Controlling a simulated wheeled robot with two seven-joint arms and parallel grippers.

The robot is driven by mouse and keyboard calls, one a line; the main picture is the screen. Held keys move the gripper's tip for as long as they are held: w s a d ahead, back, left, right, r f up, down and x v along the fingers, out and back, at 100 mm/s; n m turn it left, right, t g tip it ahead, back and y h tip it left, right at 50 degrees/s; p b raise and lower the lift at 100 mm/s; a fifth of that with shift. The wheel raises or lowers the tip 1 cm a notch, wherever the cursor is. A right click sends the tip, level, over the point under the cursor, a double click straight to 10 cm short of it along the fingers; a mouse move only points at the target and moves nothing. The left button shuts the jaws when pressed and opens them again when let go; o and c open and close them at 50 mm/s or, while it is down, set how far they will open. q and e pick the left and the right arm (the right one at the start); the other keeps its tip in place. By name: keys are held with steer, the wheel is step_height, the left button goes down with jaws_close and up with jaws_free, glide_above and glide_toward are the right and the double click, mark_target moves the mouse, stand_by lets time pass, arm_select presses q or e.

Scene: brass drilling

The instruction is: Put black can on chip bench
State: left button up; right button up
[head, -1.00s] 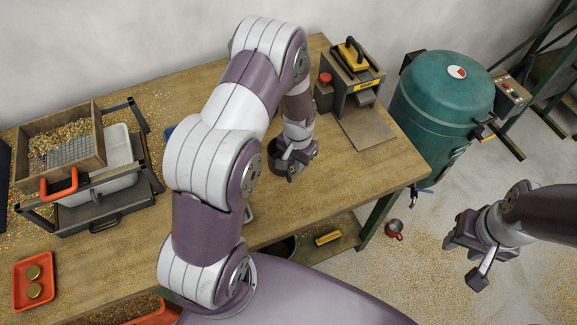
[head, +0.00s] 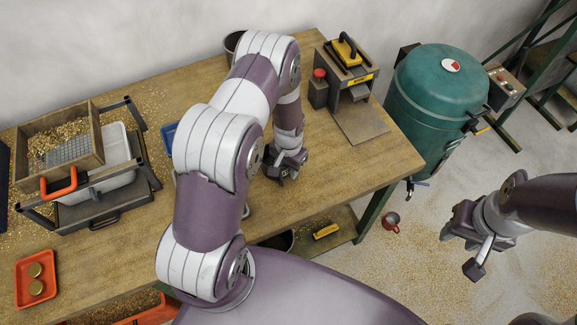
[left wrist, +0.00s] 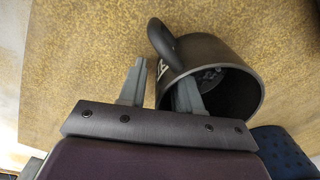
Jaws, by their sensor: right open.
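The black can (left wrist: 238,92), a dark cylinder with a loop handle and a pale marking, stands on the speckled wooden surface in the left wrist view. Its open mouth faces the camera. My left gripper (left wrist: 164,72) is open at its rim, with the can's wall between the spread fingers. Whether they touch it I cannot tell. In the head view my left gripper (head: 283,176) is low over the chip-strewn bench (head: 345,175), and my arm hides part of the bench there. My right gripper (head: 460,252) is open and empty, off the bench's right side.
A dark round vessel (head: 232,42) shows at the bench's back. A sieve box (head: 62,148) and an orange tray (head: 36,294) are at left, a small press (head: 352,85) at back right. A green tank (head: 437,105) stands beside the bench; a red mug (head: 391,222) is on the floor.

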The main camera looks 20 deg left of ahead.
arm_select(q)
steer(key=shift+r, duration=0.6)
step_height(320, 180, up, 12)
steer(key=shift+s+d+f+b, duration=0.15)
steer(key=shift+f+b, duration=0.1)
steer(key=shift+b, duration=0.9)
steer(key=s+d+r+n+t, duration=0.1)
steer(key=s+d+r, duration=0.3)
steer(key=s+r, duration=0.5)
steer(key=s+n, duration=0.1)
steer(key=s, duration=0.3)
steer(key=shift+r, duration=0.15)
steer(key=shift+w+d, duration=0.1)
